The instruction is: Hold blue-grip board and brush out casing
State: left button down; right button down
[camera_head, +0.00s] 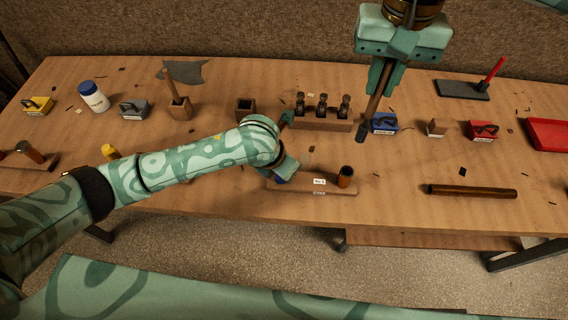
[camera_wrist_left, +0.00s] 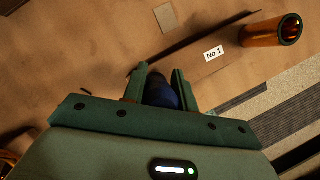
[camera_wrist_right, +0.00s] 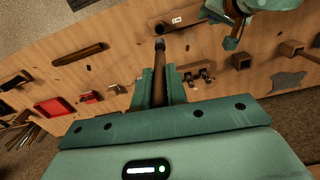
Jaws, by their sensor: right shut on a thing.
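The board (camera_head: 318,190) labelled No 1 lies near the table's front edge, with an upright copper-coloured casing (camera_head: 346,176) at its right end. In the left wrist view, the casing (camera_wrist_left: 262,36) has an open dark mouth. My left gripper (camera_wrist_left: 162,80) is open, its fingers on either side of the board's blue grip (camera_wrist_left: 161,94). In the head view, that gripper (camera_head: 285,172) partly hides the grip. My right gripper (camera_head: 381,90) is shut on a brush (camera_head: 373,106) with a brown handle, dark end down, above the table. The brush (camera_wrist_right: 159,75) shows between its fingers, apart from the casing.
Behind the board is a wooden rack (camera_head: 322,125) with several dark-topped pieces. A blue box (camera_head: 383,124) stands near the brush's lower end. A dark brown tube (camera_head: 472,191) lies at right front. A red tray (camera_head: 548,134) is at far right.

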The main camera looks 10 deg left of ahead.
aim_at(364, 127)
jog(key=shift+f, duration=0.1)
jog(key=f, duration=0.3)
jog(key=shift+s+d+m, duration=0.2)
jog(key=shift+s+m, duration=0.2)
notch_tip(364, 127, down, 3)
jog(key=m, duration=0.3)
jog(key=shift+r+m, duration=0.2)
jog(key=shift+m, duration=0.1)
jog(key=shift+w+f+m, duration=0.15)
jog(key=shift+f+m, duration=0.15)
jog(key=shift+m, duration=0.6)
jog(key=m, duration=0.2)
jog(key=shift+w+a+f+m, duration=0.2)
jog(key=shift+a+m, duration=0.1)
jog(key=shift+m, duration=0.1)
jog(key=shift+f, duration=2.6)
jog(key=shift+f, duration=2.4)
